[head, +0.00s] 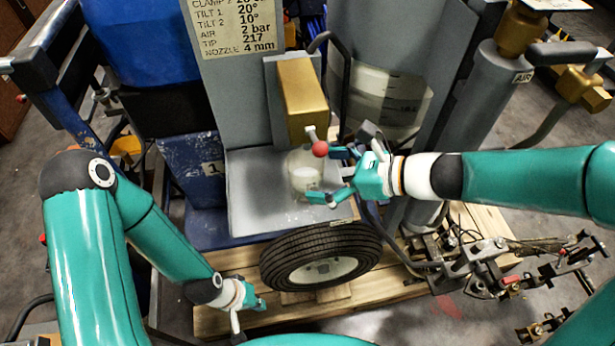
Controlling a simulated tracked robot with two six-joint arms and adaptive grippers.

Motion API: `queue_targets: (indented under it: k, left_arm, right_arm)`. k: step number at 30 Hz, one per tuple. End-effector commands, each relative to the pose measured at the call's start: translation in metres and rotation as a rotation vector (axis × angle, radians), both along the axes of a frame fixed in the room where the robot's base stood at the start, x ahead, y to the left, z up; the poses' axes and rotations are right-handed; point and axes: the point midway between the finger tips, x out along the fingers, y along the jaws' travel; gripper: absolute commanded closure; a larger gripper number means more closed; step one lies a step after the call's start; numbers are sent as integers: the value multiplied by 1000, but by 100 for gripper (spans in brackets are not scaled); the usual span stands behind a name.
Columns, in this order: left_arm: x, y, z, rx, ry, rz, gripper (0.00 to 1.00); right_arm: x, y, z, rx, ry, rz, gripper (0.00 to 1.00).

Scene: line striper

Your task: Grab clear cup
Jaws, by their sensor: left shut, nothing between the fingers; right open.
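The clear cup (304,178) stands on the grey metal shelf, under the brass-coloured block, with some pale content low inside it. My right gripper (322,182) reaches in from the right. It is open, with its fingers at the cup's right side, one toward the back and one toward the front. I cannot tell whether either finger touches the cup. My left gripper (247,312) is low in the picture, over the wooden pallet in front of the wheel, shut and empty, well away from the cup.
The brass block (302,98) and a red-knobbed lever (319,149) are close above the cup. The grey shelf (250,205) has bare room left of the cup. A tyre (321,257) stands below its front edge. Metal linkages (480,262) lie at the right on the pallet (215,322).

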Motion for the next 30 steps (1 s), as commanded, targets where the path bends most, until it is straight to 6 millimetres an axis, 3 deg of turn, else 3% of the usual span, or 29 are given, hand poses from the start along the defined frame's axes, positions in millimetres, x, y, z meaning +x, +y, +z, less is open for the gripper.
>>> queue_targets:
  k: [9, 17, 30]
  left_arm:
    - [0, 0, -5, 0, 0, 0, 100]
    - [0, 0, -5, 0, 0, 0, 100]
    - [0, 0, -5, 0, 0, 0, 100]
  right_arm:
    - [15, 33, -20, -1, 1, 2, 0]
    - [17, 35, -21, -1, 0, 0, 0]
    - [17, 34, -21, -1, 0, 0, 72]
